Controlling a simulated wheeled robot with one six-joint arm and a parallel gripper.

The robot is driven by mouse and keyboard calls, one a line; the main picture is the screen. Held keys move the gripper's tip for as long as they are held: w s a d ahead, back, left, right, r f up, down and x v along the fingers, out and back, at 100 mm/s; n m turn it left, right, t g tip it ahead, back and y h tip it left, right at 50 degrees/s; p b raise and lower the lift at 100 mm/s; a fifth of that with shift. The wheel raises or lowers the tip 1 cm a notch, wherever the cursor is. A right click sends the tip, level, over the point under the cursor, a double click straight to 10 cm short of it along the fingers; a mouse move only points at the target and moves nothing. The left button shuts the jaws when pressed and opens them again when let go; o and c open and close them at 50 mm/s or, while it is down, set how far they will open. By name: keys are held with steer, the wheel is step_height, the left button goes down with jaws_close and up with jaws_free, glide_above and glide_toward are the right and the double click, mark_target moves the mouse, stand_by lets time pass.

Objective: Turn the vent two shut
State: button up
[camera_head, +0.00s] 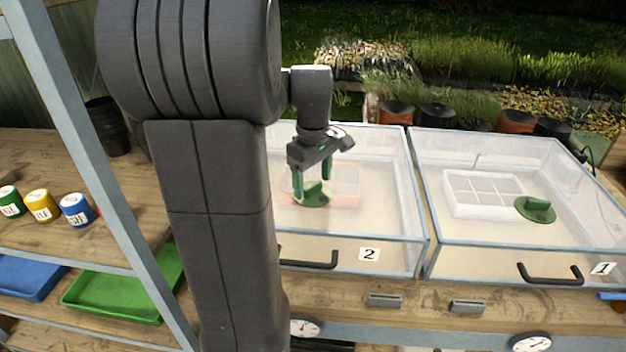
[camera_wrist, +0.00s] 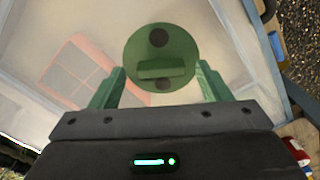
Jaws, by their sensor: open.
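Vent two is a green round disc with a raised bar handle, on the clear lid of the box labelled 2. It shows in the head view (camera_head: 314,194) and in the wrist view (camera_wrist: 160,52). My gripper (camera_head: 312,190) is above it, with its green fingers pointing down at it. In the wrist view my gripper (camera_wrist: 160,88) is open, one finger on each side of the disc's lower part. The bar lies between the fingers, roughly level across the picture. I cannot tell whether the fingers touch it. The box 2 (camera_head: 410,190) is partly hidden behind my arm.
Box 1 (camera_head: 430,235) stands to the right with its own green vent (camera_head: 536,209) and a black handle. Box 2 has a black handle (camera_head: 310,262) in front. Labelled pots (camera_head: 75,210) and a green tray (camera_head: 118,297) are at left, behind a shelf post.

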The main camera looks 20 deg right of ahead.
steer(key=shift+s+f, duration=0.15)
steer(key=shift+c, duration=0.2)
steer(key=c, duration=0.9)
steer(key=shift+c, duration=0.2)
steer(key=shift+m, duration=0.3)
steer(key=m+p, duration=0.2)
steer(key=m, duration=0.2)
steer(key=m+p, duration=0.2)
steer(key=m, duration=0.4)
steer(key=shift+m, duration=0.3)
